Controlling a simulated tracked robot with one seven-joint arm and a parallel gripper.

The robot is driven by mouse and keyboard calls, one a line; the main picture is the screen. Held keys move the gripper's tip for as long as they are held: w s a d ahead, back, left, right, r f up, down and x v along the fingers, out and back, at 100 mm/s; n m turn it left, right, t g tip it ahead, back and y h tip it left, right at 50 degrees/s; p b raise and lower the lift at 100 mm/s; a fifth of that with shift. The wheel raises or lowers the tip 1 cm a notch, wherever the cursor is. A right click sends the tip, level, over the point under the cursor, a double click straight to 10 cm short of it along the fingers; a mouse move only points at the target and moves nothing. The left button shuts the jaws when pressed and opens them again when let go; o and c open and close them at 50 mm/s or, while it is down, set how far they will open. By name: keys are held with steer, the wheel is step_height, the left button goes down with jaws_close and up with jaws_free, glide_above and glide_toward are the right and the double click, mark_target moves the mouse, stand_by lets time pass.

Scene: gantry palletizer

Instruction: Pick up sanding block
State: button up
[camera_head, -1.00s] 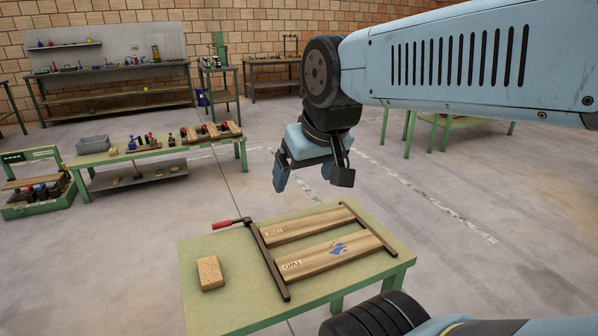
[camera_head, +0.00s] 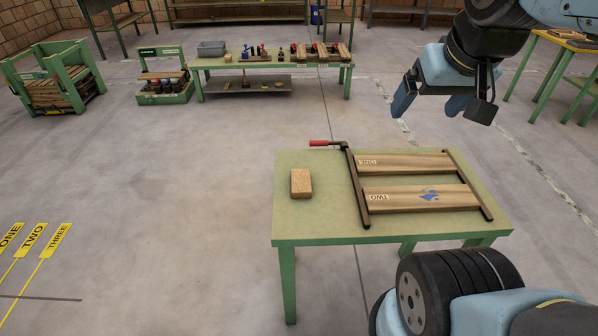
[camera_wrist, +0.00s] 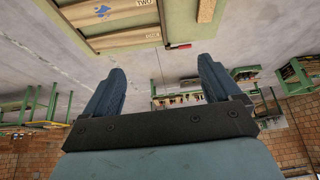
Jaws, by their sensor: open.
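The sanding block (camera_head: 301,183) is a small tan, cork-coloured block lying on the left part of the green table (camera_head: 310,225) in the head view. In the wrist view the block (camera_wrist: 206,10) shows at the top edge, partly cut off. My gripper (camera_head: 430,100) hangs in the air beyond the table's back edge, up and to the right of the block and clear of it. Its two blue fingers (camera_wrist: 160,85) are spread apart with nothing between them.
A dark clamp frame with a red handle (camera_head: 326,143) and two wooden boards labelled ONE and TWO (camera_head: 410,197) lies right of the block. A green bench (camera_head: 225,63) with tools stands behind. Table surface around the block is clear.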

steer(key=shift+o, duration=0.4)
steer(key=shift+w, duration=0.15)
steer(key=g, duration=0.6)
glide_above(301, 179)
steer(key=f, duration=3.4)
steer(key=shift+s+a+f, duration=0.15)
steer(key=shift+s+a, duration=0.1)
steer(key=shift+w+d+f, duration=0.1)
steer(key=shift+d+f, duration=0.05)
steer(key=shift+f, duration=1.15)
steer(key=shift+w+d+f, duration=0.1)
steer(key=shift+f, duration=1.15)
